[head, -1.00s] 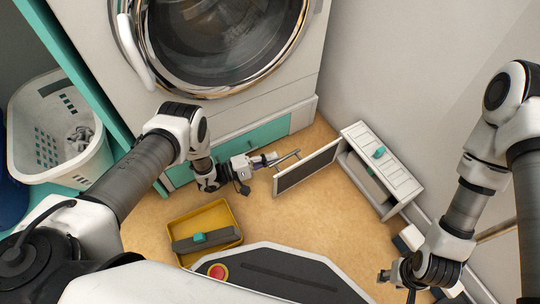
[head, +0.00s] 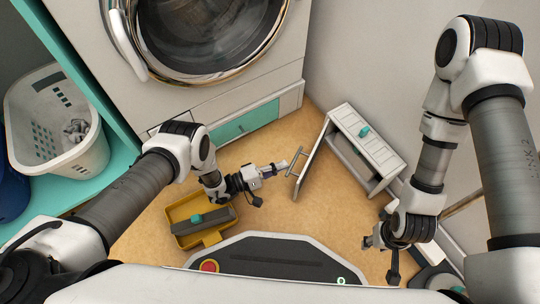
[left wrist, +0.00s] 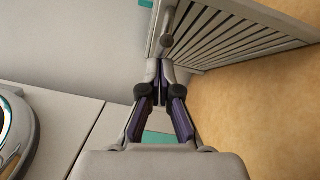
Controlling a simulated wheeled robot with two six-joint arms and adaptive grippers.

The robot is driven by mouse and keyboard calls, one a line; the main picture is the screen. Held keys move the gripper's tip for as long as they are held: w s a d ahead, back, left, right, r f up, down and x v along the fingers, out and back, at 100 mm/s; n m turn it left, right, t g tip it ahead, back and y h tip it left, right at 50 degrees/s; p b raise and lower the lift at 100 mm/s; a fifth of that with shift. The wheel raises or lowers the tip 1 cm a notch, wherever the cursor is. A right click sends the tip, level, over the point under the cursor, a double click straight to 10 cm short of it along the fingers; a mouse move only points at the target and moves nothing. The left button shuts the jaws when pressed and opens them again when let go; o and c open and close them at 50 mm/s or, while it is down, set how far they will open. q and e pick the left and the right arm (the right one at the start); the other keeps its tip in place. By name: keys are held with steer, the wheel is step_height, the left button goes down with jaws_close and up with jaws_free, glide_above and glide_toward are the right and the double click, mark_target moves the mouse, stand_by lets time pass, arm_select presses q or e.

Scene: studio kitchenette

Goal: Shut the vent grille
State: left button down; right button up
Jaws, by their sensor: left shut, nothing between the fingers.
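The vent grille (head: 309,152) is a hinged panel standing partly open at the front of a low white unit against the wall. Its grey bar handle (head: 293,162) is on the side toward my left gripper. In the left wrist view the slatted grille (left wrist: 235,40) and its handle (left wrist: 167,38) lie just beyond my fingertips. My left gripper (head: 283,166) is shut and empty, close beside the grille's handle side; I cannot tell whether it touches. My right gripper (head: 369,241) hangs low at the right, apart from the grille; its jaw opening is unclear.
A teal item (head: 364,131) sits on the white unit's slatted top. A yellow tray (head: 178,212) with a dark bar stands on the floor below my left arm. A washing machine (head: 240,95) stands behind, a laundry basket (head: 90,160) at left. Floor before the unit is clear.

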arm_select(q)
steer(key=shift+s+d, duration=0.4)
steer(key=shift+d, duration=0.1)
